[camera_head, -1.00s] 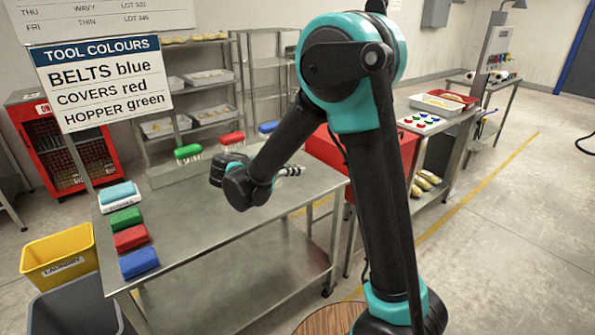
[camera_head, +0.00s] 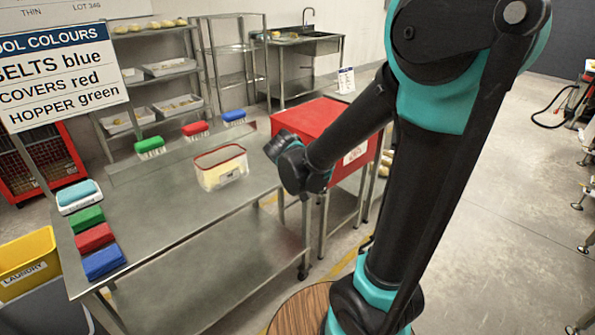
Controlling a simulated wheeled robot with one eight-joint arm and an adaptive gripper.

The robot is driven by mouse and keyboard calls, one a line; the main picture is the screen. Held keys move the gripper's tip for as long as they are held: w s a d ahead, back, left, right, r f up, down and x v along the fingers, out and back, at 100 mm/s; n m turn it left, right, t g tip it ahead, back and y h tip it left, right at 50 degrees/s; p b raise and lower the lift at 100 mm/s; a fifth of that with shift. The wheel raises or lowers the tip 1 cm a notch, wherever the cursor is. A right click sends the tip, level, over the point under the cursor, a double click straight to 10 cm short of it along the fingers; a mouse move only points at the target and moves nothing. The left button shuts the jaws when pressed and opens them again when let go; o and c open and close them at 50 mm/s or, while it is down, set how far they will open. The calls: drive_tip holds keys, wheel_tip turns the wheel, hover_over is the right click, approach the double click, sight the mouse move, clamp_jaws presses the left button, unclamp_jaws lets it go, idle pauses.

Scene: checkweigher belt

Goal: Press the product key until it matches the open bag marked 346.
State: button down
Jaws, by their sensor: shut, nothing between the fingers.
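Neither the product key nor an open bag marked 346 can be made out in this view. A white board (camera_head: 88,7), cut off at the top left, reads THIN, LOT 346. My arm crosses the right half of the picture, with its wrist in front of the red box's left side. My gripper's fingers do not show; the arm seems to hide them.
A steel table (camera_head: 175,215) bears coloured brushes and a red-rimmed clear tub (camera_head: 221,173). A yellow laundry bin (camera_head: 27,262) is at left. Open floor (camera_head: 490,180) lies at right.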

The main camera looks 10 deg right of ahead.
drive_tip(key=s+d+f+n+y, duration=0.1)
drive_tip(key=s+f+n+y, duration=0.3)
drive_tip(key=s, duration=0.7)
drive_tip(key=shift+s+d+f+y, duration=0.25)
drive_tip(key=shift+s+f+y, duration=0.15)
drive_tip(key=shift+f+y, duration=0.45)
drive_tip(key=shift+r, duration=0.1)
